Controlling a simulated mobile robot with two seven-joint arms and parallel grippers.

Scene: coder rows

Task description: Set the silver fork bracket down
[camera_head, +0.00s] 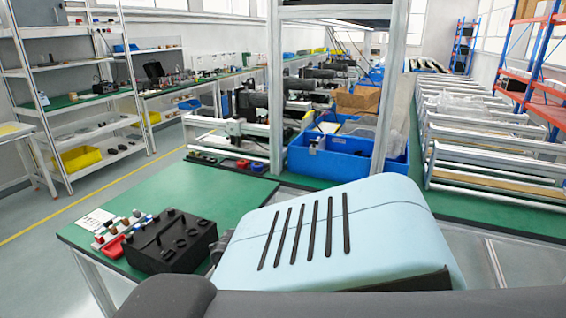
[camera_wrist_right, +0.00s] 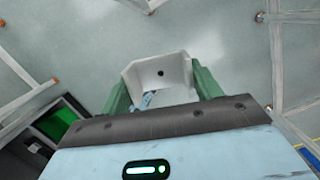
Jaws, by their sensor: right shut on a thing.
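The silver fork bracket (camera_wrist_right: 174,70) is in the right wrist view, a pale angular piece with a small dark round hole in its face. My right gripper (camera_wrist_right: 162,88) is shut on it, with one green finger on each side. The bracket's lower part is partly hidden by the dark edge of the gripper body. Plain grey floor shows behind it, and I see it touching no surface there. In the head view the right gripper and the bracket are not visible. My left gripper is in neither view.
A green-topped table (camera_head: 222,200) holds a black box with round recesses (camera_head: 170,243), a red tray (camera_head: 110,247) and small items. Blue bins (camera_head: 335,162) stand behind. My pale blue arm cover hides the table's right part. Metal frame bars (camera_wrist_right: 290,60) edge the wrist view.

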